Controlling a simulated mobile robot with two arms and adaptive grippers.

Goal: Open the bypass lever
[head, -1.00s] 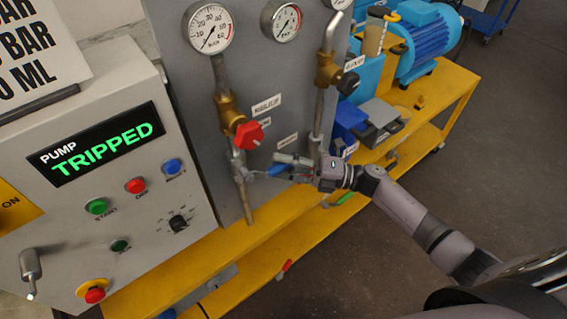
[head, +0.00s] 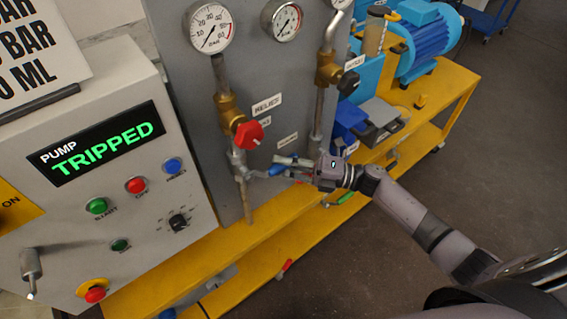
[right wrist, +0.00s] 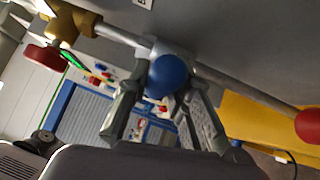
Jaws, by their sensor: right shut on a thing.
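The bypass lever (head: 276,171) has a blue grip and sits on a grey valve (head: 239,163) low on the pipe, under the red knob (head: 249,134). It points right, out towards my right gripper (head: 291,168). In the right wrist view the rounded blue end of the lever (right wrist: 168,75) shows between the two fingers of the right gripper (right wrist: 152,100). The gripper is shut on the lever; the exact contact is partly hidden. My left gripper is not in view.
The pump control box (head: 110,190) with its TRIPPED display (head: 98,144) stands at left. Two gauges (head: 209,27) are on the grey panel above. A second pipe with a black knob (head: 349,82) is close behind my gripper. Green (head: 346,197) and red (head: 284,267) handles show lower down.

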